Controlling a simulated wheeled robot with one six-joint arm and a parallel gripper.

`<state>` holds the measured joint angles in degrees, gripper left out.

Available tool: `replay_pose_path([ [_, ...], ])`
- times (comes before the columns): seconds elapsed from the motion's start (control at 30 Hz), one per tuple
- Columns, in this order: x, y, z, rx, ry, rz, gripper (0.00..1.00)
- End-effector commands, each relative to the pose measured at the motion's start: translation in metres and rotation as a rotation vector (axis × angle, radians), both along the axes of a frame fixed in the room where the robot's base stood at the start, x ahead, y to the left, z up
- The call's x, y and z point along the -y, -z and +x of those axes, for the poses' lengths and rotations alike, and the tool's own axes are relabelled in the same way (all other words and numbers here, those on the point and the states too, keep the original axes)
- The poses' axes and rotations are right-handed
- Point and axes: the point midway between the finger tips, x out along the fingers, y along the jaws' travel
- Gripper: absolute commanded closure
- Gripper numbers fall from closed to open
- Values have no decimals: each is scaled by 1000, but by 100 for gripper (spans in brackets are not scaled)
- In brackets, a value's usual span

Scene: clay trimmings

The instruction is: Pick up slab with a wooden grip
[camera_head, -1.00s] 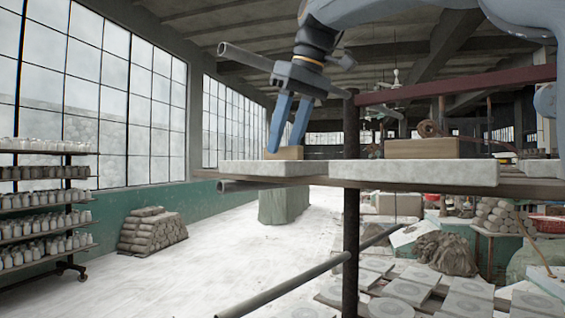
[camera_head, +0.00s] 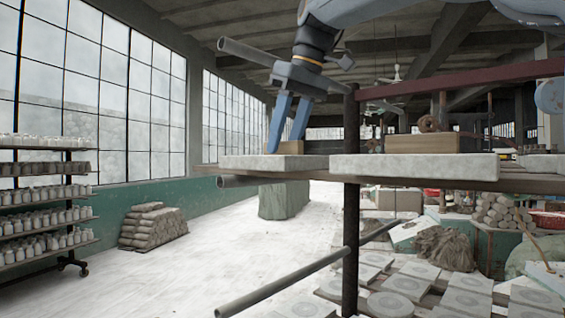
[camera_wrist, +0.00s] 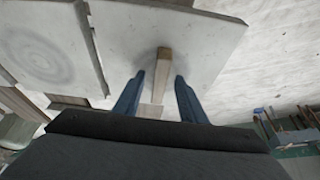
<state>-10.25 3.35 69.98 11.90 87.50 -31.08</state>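A pale slab (camera_head: 240,162) lies flat on the rack at the left, with a light wooden grip (camera_head: 292,145) on top. My gripper (camera_head: 284,148) points down over this slab, with its blue fingers at the grip. In the wrist view the slab (camera_wrist: 215,38) lies below, and the wooden grip (camera_wrist: 163,66) runs between the two spread fingertips of my gripper (camera_wrist: 159,75). A gap shows on each side of the grip, so the fingers are open and hold nothing. The far end of the grip is plain; its near end is close to my gripper body.
A second pale slab (camera_head: 415,168) with a wooden block (camera_head: 422,144) lies just right on the same rack. A dark post (camera_head: 351,210) and a rail (camera_head: 285,285) stand in front. A shelf of white wares (camera_head: 45,225) is at far left.

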Motion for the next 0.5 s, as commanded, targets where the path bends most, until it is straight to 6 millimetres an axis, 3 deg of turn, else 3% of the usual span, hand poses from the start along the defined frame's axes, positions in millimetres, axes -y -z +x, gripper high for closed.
replay_pose_path([
  [0.13, 0, 0, 0, 0, 0, 0, 64],
  [0.33, 0, 0, 0, 0, 0, 0, 98],
  [0.5, 0, -2, 0, 4, 0, 1, 100],
])
